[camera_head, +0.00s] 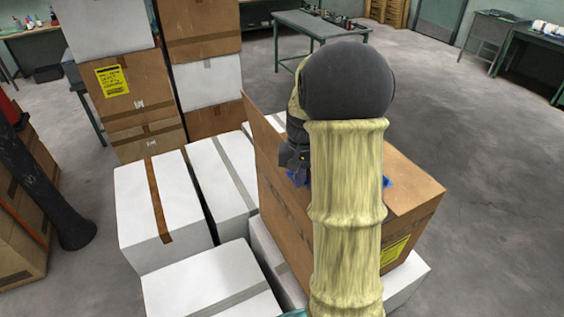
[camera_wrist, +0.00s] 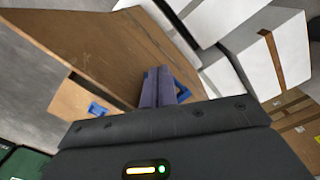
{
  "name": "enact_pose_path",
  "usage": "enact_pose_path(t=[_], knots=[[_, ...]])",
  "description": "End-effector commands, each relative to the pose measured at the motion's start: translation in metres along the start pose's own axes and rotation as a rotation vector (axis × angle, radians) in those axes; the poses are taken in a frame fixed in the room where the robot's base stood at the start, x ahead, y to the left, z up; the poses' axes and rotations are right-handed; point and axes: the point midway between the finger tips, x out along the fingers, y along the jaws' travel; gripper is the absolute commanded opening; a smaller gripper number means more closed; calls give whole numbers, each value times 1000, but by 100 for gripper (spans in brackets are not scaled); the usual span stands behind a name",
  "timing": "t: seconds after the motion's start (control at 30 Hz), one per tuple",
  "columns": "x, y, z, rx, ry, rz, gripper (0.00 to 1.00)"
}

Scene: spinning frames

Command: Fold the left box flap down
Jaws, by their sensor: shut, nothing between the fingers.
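The brown cardboard box (camera_head: 416,200) stands on white boxes, partly hidden behind my arm in the head view. Its left flap (camera_head: 262,128) sticks up and tilts outward at the box's left side. My gripper (camera_head: 297,176) is at the box's top, just right of this flap; its tips are mostly hidden in the head view. In the wrist view the two purple fingers (camera_wrist: 166,88) are together and empty, beside a broad brown cardboard panel (camera_wrist: 105,42). I cannot tell whether they touch the cardboard. Blue pieces (camera_head: 388,182) show at the box's top.
White taped boxes (camera_head: 160,205) lie left of and below the brown box. Stacked brown and white boxes (camera_head: 130,95) stand behind on the left. A grey-topped table (camera_head: 318,25) is at the back. The floor on the right is clear.

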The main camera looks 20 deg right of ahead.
Motion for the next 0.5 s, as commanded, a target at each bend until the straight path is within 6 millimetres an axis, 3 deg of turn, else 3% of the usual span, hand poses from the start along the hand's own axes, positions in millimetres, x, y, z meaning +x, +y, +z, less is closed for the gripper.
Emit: enact_pose_path(t=[0.5], knots=[[8,34,-18,3,-3,2,0]])
